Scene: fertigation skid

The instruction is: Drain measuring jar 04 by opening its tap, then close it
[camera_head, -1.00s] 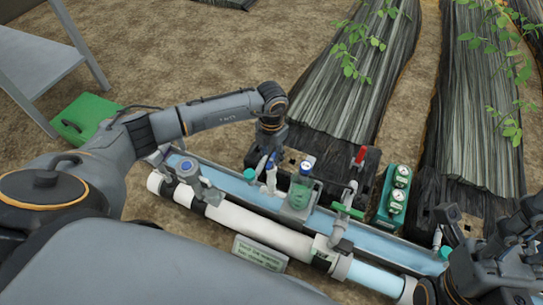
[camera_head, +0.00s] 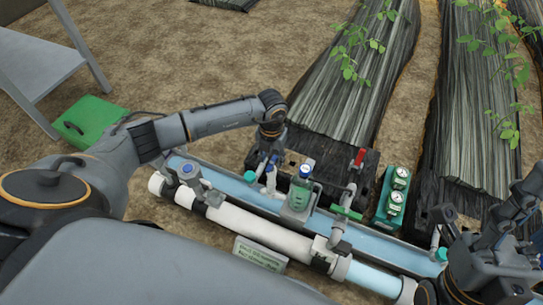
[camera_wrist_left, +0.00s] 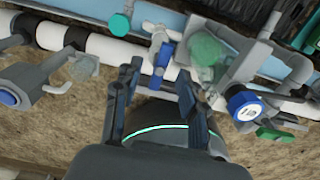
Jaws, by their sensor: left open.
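A green-tinted jar with a blue cap (camera_head: 298,194) stands at the middle of the skid. It also shows in the left wrist view, with its labelled blue cap (camera_wrist_left: 246,107) right of my fingers. I cannot read a 04 on it. A small blue tap handle (camera_wrist_left: 162,54) on a pale fitting lies just beyond my fingertips. My left gripper (camera_wrist_left: 161,74) is open, its fingers on either side of the line to that handle, with no clear contact. In the head view my left gripper (camera_head: 266,158) points down over it. My right gripper (camera_head: 455,245) is at lower right, its jaws unclear.
A white pipe (camera_head: 250,229) runs along the skid's near side, beside a pale blue channel (camera_head: 235,188). A red-handled valve (camera_head: 359,157), a green-handled valve (camera_head: 346,212) and a green gauge unit (camera_head: 393,195) stand right of the jar. A green case (camera_head: 88,122) lies at left.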

